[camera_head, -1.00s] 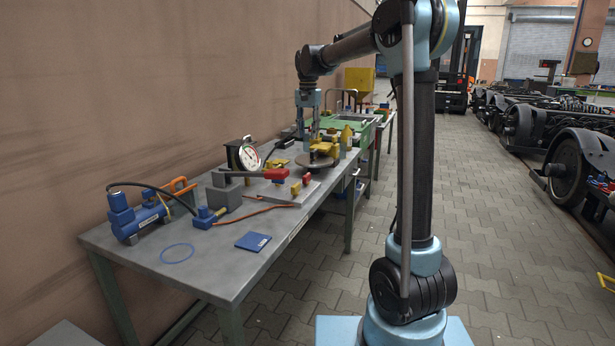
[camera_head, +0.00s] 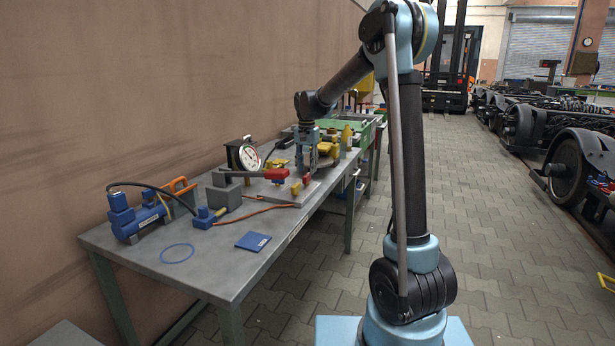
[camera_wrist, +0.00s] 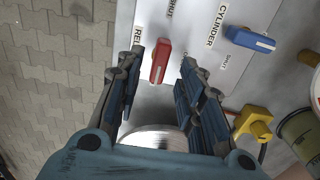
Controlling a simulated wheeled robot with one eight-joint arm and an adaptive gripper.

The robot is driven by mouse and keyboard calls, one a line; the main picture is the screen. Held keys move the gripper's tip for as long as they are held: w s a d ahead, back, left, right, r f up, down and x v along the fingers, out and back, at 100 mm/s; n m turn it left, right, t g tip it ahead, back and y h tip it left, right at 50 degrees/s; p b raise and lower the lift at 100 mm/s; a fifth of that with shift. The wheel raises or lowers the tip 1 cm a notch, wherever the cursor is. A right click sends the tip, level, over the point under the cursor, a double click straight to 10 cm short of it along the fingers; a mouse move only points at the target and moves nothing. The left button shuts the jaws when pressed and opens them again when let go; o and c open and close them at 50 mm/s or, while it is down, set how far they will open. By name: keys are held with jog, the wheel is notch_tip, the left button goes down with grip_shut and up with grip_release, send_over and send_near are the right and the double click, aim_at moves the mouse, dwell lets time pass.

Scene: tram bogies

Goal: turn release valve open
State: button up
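In the wrist view, the red release valve handle (camera_wrist: 160,62) stands on a pale panel (camera_wrist: 195,22) marked "REL" and "SHUT"; the rest of the first word is hidden. My gripper (camera_wrist: 163,60) is open, with one finger on each side of the red handle and visible gaps between. The handle points roughly along the fingers. In the head view, my gripper (camera_head: 307,160) points down over the panel at the bench's far part, and a small red handle (camera_head: 306,180) shows just below it.
A blue handle (camera_wrist: 250,39) by the "CYLINDER" label and a yellow fitting (camera_wrist: 254,122) lie right of the fingers. On the bench (camera_head: 215,262) are a dial gauge (camera_head: 249,157), a red-gripped hand pump lever (camera_head: 276,174) and a blue pump (camera_head: 140,216).

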aim_at(307, 175)
jog(key=shift+f, duration=1.75)
jog(key=shift+c, duration=0.6)
